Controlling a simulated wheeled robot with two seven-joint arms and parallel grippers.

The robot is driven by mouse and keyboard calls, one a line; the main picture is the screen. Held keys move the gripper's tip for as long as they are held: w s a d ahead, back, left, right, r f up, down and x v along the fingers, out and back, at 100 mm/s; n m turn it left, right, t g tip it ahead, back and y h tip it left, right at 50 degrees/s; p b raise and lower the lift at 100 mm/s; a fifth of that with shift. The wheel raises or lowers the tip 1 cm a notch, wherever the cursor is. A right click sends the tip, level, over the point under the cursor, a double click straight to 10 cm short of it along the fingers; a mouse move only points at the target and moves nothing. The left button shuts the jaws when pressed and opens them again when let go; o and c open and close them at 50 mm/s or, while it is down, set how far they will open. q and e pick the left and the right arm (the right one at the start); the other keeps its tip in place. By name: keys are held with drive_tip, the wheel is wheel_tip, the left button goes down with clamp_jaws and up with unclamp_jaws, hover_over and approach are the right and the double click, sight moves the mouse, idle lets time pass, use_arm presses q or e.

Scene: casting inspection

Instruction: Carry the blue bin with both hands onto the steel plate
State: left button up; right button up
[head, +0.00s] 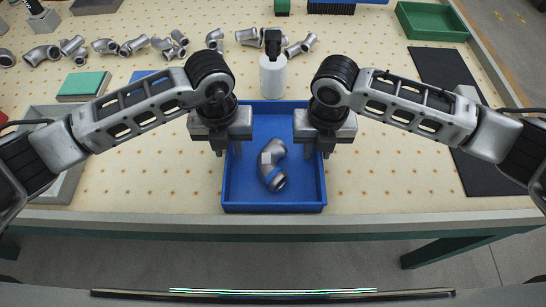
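The blue bin (232,190) sits on the perforated tabletop near its front edge, in the middle of the head view. A grey metal pipe elbow (271,165) lies inside it. My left gripper (228,150) points down at the bin's left wall, with one finger on each side of it and a gap between them. My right gripper (317,153) is placed the same way at the right wall. Contact with the walls cannot be made out. A dark flat panel (440,75) lies at the right; I cannot tell whether it is the steel plate.
A white bottle with a black top (272,78) stands just behind the bin. Several grey pipe fittings (133,46) lie along the back. A green tray (432,22) is at the back right. A grey tray (65,190) and a green-topped block (84,86) are at the left.

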use_arm(q)
drive_tip(key=shift+r, duration=0.1)
use_arm(e)
drive_tip(key=shift+r, duration=0.25)
use_arm(q)
wheel_tip(320, 180, up, 12)
use_arm(e)
wheel_tip(320, 180, up, 12)
drive_tip(key=shift+f, duration=0.2)
idle(0.3)
